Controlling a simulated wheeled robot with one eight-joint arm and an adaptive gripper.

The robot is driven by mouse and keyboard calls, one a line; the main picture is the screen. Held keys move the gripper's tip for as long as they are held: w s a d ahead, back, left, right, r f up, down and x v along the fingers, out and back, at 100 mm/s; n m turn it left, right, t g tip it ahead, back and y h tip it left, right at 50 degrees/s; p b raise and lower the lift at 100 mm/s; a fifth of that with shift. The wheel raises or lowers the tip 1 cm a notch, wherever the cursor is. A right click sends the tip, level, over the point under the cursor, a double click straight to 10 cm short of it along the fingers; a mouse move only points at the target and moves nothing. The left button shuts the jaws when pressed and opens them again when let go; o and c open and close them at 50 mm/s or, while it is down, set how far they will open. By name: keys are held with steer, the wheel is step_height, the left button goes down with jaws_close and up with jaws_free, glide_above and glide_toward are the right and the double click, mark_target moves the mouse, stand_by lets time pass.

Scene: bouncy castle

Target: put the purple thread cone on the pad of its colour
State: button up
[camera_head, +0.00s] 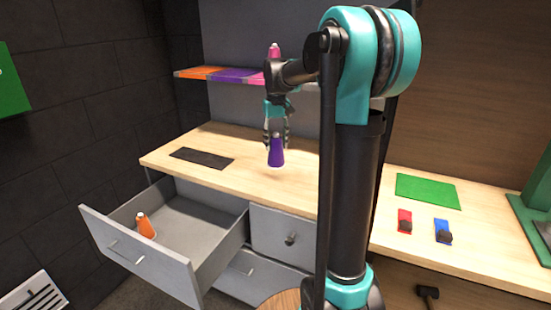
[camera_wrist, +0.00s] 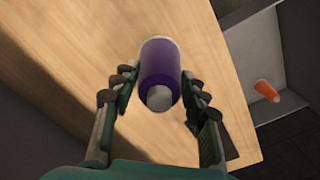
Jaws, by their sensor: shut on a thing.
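The purple thread cone (camera_head: 276,153) is held in my gripper (camera_head: 276,138) above the wooden desk top. In the wrist view the cone (camera_wrist: 160,70) lies between the fingers of my gripper (camera_wrist: 157,92), its pale tip towards the camera. The purple pad (camera_head: 237,75) is on the shelf behind the desk, between an orange pad (camera_head: 197,72) and a pink pad. A pink cone (camera_head: 274,50) stands on the shelf near the pink pad. My arm partly hides the right part of the shelf.
An open grey drawer (camera_head: 190,225) at the left holds an orange cone (camera_head: 145,226). A dark mat (camera_head: 202,158) lies on the desk (camera_head: 225,140). A green mat (camera_head: 427,190) and red (camera_head: 404,220) and blue (camera_head: 442,231) items lie at the right.

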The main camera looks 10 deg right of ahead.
mark_target(276, 158)
steer(key=shift+f, duration=3.15)
steer(key=shift+f, duration=0.1)
steer(key=o, duration=1.3)
steer(key=shift+o, duration=0.2)
